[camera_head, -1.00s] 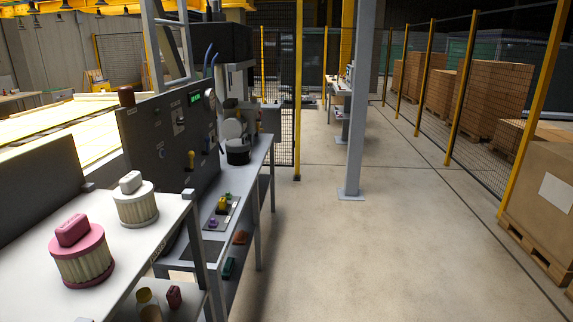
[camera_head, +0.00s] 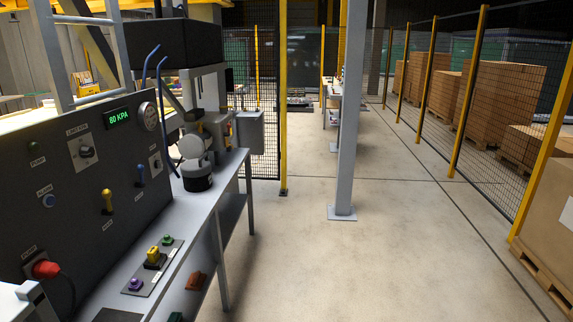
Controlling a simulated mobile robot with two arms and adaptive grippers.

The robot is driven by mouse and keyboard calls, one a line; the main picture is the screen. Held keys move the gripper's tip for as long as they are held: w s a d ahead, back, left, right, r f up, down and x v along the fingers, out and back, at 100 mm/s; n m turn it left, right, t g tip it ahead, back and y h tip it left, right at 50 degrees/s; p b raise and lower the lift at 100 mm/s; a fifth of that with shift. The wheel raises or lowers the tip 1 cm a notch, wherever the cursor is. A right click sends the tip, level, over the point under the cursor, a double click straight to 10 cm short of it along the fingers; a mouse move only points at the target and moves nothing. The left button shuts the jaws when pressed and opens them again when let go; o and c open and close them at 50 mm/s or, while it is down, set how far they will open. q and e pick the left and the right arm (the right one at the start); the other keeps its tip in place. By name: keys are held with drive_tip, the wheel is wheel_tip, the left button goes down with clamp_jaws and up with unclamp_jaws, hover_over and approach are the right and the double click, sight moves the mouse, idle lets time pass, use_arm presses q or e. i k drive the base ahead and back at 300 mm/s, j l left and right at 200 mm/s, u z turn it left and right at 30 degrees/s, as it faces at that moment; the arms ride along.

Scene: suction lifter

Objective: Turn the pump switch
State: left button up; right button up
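A dark control panel (camera_head: 100,170) stands at the left with several controls. A yellow lever (camera_head: 106,201) and a blue lever (camera_head: 140,175) are lower down. Neither gripper is in view.
A green display (camera_head: 119,117) reads 80 KPA beside a round gauge (camera_head: 148,116). A bench (camera_head: 205,215) below the panel holds a button plate (camera_head: 146,278). A grey post (camera_head: 347,130) stands ahead. The concrete floor (camera_head: 330,265) right of the bench is clear.

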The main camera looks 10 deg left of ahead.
sight(159, 164)
drive_tip(key=i+l+u, duration=0.2)
drive_tip(key=i, duration=1)
drive_tip(key=i+j, duration=0.05)
